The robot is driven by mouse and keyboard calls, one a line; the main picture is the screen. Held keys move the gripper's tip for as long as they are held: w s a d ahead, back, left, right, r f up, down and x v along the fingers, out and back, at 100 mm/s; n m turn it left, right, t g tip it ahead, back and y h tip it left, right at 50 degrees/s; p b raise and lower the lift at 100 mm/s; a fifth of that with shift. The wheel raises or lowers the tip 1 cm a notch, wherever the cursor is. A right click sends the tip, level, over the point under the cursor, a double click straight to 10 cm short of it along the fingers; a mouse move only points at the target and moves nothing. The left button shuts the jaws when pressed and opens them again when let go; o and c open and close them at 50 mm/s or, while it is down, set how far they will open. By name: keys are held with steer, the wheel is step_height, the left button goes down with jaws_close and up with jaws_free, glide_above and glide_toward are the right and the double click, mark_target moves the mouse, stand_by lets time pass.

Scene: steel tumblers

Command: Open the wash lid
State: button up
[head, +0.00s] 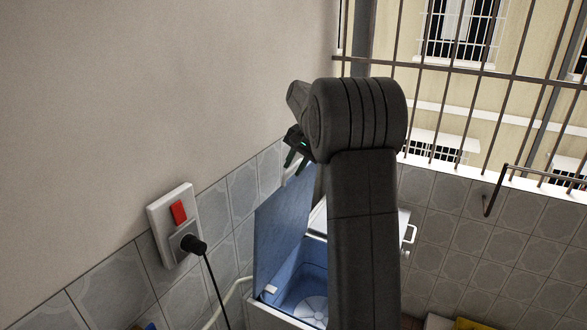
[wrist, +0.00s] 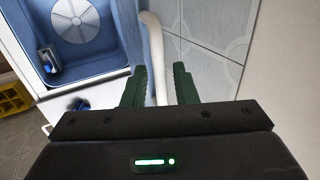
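The wash lid (head: 282,225) is a blue panel standing raised, nearly upright, at the left side of the washer, close to the tiled wall. The blue washer tub (head: 292,283) is uncovered, with a white ribbed disc at its bottom; it also shows at upper left in the wrist view (wrist: 45,22). My gripper (head: 296,157) is near the lid's upper edge; I cannot tell whether it touches. In the wrist view my gripper (wrist: 159,80) has its two green fingers apart, with nothing seen held. The lid seems edge-on there, left of the fingers.
A pale hose (wrist: 156,50) runs along the wall and shows beyond the gap between my fingers. A wall socket (head: 175,225) with a black plug and cord is at left. A barred window (head: 470,90) is at right. A yellow crate (wrist: 12,97) stands on the floor.

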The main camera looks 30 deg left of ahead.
steer(key=b+v, duration=0.1)
steer(key=v, duration=1.1)
steer(key=shift+r, duration=0.3)
steer(key=shift+d, duration=0.1)
steer(key=p+x, duration=0.1)
steer(key=x, duration=1.2)
steer(key=shift+f, duration=0.4)
